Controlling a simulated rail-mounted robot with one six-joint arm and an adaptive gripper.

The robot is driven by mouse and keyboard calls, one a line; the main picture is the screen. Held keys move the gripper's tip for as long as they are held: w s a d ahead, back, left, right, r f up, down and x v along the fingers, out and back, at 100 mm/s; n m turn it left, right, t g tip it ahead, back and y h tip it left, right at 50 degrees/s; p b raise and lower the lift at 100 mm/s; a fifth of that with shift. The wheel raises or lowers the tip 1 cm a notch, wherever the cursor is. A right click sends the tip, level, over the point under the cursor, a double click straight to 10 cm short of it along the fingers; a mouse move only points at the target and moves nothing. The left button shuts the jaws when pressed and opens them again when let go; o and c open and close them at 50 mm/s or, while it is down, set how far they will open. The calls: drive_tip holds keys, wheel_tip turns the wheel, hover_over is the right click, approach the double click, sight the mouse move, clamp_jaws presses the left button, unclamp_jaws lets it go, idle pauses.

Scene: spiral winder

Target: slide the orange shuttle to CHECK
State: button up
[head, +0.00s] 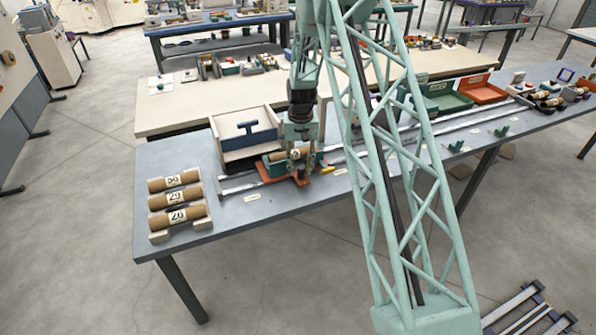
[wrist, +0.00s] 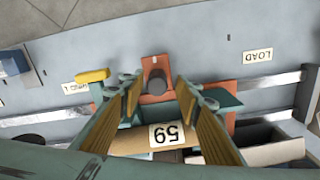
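The orange shuttle (head: 299,180) sits on the rail at the left part of the blue-grey table; its orange plate and upright dark-centred knob (wrist: 155,82) show in the wrist view. My gripper (head: 299,165) is down over the shuttle. In the wrist view its two tan-padded fingers (wrist: 158,92) stand apart, one on each side of the knob, with a gap visible. A brown tube marked 59 (wrist: 135,143) lies on the shuttle's green cradle beside the knob, partly hidden by the fingers.
Two rails (head: 240,187) run lengthwise along the table. A LOAD label (wrist: 257,56) lies near the shuttle. A yellow-ended part (head: 327,170) is just right of it. Several numbered tubes (head: 175,198) rest at left. An open bin (head: 246,137) stands behind. My lattice link hides mid-table.

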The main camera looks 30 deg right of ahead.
drive_tip(key=shift+d+r, duration=0.1)
drive_tip(key=shift+r, duration=4.15)
drive_tip(key=shift+r, duration=0.15)
drive_tip(key=s+a+r+n+t+b, duration=0.1)
drive_tip(key=s+a+r, duration=0.5)
drive_tip(key=r, duration=0.4)
drive_tip(key=s+a+r+b, duration=0.1)
drive_tip(key=s+a+r, duration=0.3)
drive_tip(key=s+r, duration=0.45)
drive_tip(key=s+a+r+n+t+b, duration=0.1)
drive_tip(key=s+a+r+b, duration=0.1)
drive_tip(key=s+a+r, duration=0.6)
drive_tip(key=s+a+r+n+t+b, duration=0.1)
drive_tip(key=s+a+r, duration=0.1)
drive_tip(key=s, duration=1.3)
drive_tip(key=s+a+r+n+t+b, duration=0.1)
drive_tip(key=s+a+r+b, duration=0.1)
drive_tip(key=s, duration=1.3)
drive_tip(key=shift+s+a+r+n, duration=0.3)
drive_tip(key=shift+a+r, duration=0.3)
drive_tip(key=shift+r, duration=0.1)
